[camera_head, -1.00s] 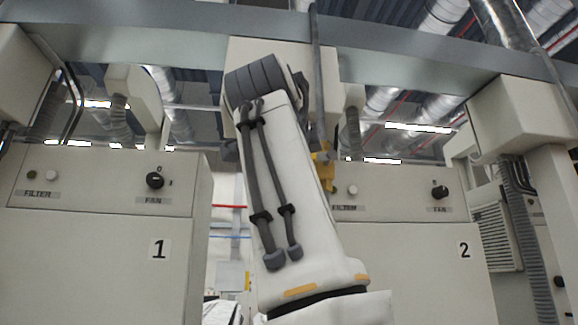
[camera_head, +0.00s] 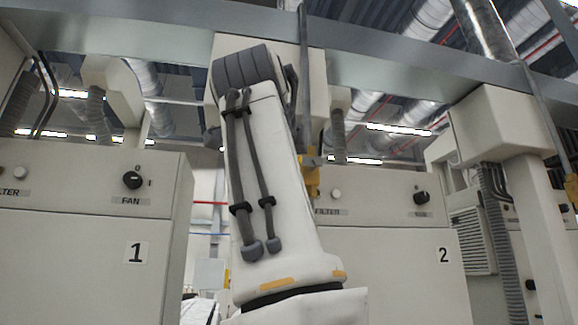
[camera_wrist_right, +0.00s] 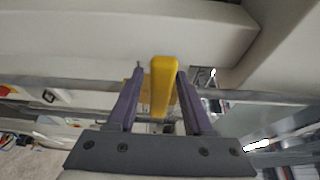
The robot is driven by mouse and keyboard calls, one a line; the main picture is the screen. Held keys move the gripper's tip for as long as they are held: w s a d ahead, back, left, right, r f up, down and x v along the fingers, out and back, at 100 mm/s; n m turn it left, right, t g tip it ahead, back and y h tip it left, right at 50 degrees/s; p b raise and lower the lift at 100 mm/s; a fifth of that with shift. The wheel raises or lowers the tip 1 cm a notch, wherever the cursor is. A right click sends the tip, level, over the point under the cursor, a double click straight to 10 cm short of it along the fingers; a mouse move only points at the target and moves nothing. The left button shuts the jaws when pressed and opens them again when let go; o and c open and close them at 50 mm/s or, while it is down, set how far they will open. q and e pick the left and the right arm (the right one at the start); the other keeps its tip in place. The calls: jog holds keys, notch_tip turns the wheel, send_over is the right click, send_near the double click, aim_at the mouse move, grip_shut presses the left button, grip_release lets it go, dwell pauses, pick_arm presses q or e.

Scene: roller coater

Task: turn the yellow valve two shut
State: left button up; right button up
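A yellow valve (camera_head: 312,176) hangs on a grey vertical pipe in the head view, partly hidden behind my raised arm. In the right wrist view a yellow handle (camera_wrist_right: 164,86) stands between the two purple fingers of my right gripper (camera_wrist_right: 160,72). The fingers are apart, one on each side of the handle. A gap shows at the left finger; the right finger is very close to the handle, and I cannot tell whether it touches. My left gripper is not in view.
Cabinet 1 (camera_head: 80,255) stands at the left and cabinet 2 (camera_head: 405,265) at the right, each with a black fan knob. A grey beam (camera_head: 400,60) crosses above. Another yellow fitting (camera_head: 571,188) shows at the right edge on a second pipe.

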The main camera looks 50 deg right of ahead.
dwell(0.3)
jog(key=v, duration=1)
jog(key=shift+a, duration=0.2)
dwell(0.5)
jog(key=shift+s, duration=0.15)
dwell(0.4)
